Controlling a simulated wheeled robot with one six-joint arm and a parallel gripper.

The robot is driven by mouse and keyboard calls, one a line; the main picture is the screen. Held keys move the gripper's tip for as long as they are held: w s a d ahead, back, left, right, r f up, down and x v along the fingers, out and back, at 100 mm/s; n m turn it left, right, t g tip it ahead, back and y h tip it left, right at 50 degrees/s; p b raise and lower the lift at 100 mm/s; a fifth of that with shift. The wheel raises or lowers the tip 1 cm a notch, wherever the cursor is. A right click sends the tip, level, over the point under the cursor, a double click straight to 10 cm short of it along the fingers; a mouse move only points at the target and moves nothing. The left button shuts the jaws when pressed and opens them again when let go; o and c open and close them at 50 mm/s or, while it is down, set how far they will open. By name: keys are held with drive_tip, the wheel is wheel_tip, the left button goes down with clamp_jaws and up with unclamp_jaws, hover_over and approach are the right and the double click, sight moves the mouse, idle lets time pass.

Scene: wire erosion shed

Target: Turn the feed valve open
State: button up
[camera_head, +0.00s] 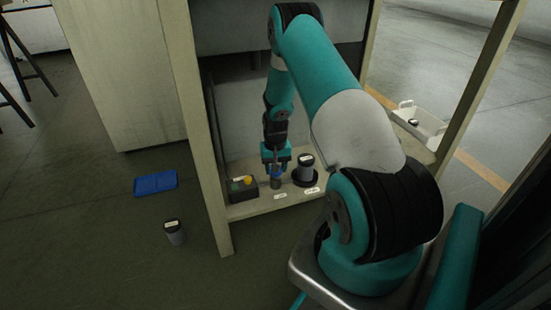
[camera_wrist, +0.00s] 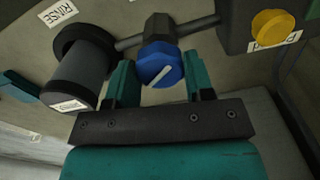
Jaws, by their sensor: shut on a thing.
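The feed valve appears to be the round blue knob (camera_wrist: 160,68) with a white pointer line, in the middle of the wrist view. Its pointer runs diagonally there, from lower left to upper right. My gripper (camera_wrist: 160,80) has one teal finger on each side of the knob and is shut on it. In the head view my gripper (camera_head: 276,160) reaches down to the shelf, and the blue of the knob (camera_head: 276,172) shows just below it. The knob sits on a dark fitting on a thin pipe.
A dark canister (camera_head: 305,168) stands close right of the valve, and a box with a yellow button (camera_head: 247,180) left. Posts frame the shelf (camera_head: 258,207). A blue tray (camera_head: 155,183) and another canister (camera_head: 175,232) are on the floor; a white tray (camera_head: 436,127) stands right.

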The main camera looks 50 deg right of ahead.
drive_tip(key=n+p, duration=0.4)
drive_tip(key=n, duration=0.1)
drive_tip(key=shift+r+n, duration=0.1)
drive_tip(key=shift+n, duration=0.2)
drive_tip(key=n+p, duration=0.3)
drive_tip(key=n, duration=0.2)
drive_tip(key=shift+n, duration=0.3)
drive_tip(key=o, duration=0.9)
